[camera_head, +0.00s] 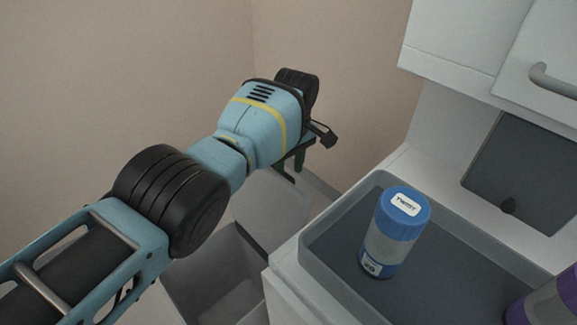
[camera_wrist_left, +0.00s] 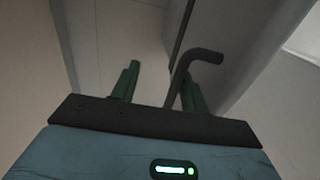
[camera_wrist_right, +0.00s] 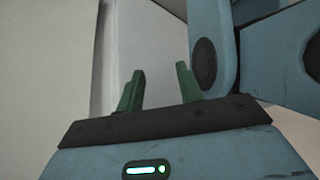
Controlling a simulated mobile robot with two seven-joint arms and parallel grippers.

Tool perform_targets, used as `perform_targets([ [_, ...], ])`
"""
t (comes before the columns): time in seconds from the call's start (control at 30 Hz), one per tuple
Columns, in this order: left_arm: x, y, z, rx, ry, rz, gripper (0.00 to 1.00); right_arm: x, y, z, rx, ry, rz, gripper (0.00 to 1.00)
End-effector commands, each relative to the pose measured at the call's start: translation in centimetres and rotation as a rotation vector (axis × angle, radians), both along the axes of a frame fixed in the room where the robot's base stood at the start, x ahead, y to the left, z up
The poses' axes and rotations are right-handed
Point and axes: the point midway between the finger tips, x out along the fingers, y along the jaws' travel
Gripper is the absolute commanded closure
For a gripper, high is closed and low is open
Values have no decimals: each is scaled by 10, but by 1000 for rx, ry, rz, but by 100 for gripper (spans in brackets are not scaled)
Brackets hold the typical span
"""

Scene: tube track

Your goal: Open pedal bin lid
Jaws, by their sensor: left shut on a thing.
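The pedal bin (camera_head: 195,285) stands low, left of the counter in the head view. Its top is open, and its dark inside shows. Its pale lid (camera_head: 272,208) is tilted up at the back. My left gripper (camera_head: 297,165) is above the lid, with its fingers mostly hidden by my wrist. In the left wrist view its green fingers (camera_wrist_left: 158,88) are shut on a dark bent handle (camera_wrist_left: 204,56), which seems to belong to the lid. The exact contact is unclear. My right gripper (camera_wrist_right: 160,85) shows only in its wrist view, fingers apart and empty.
A grey tray (camera_head: 325,232) on the white counter (camera_head: 290,285) holds a blue-capped jar (camera_head: 395,235) and a purple-capped container (camera_head: 548,305). White cabinets (camera_head: 470,50) hang at upper right. Beige walls close the corner behind my left arm.

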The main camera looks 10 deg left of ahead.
Motion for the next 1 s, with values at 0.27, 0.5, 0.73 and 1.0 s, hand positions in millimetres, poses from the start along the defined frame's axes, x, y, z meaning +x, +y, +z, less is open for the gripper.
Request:
perform_targets([
  [0.27, 4, -6, 21, -11, -17, -5, 68, -1, 0, 2, 0, 1, 0, 64],
  [0.5, 6, -7, 61, -9, -17, -5, 68, -4, 1, 5, 1, 4, 0, 64],
  [0.73, 5, -6, 78, -4, -7, -4, 68, -8, 1, 2, 1, 14, 1, 64],
  [1.0, 5, -5, 80, -2, -4, -2, 68, -8, 1, 2, 2, 14, 0, 64],
])
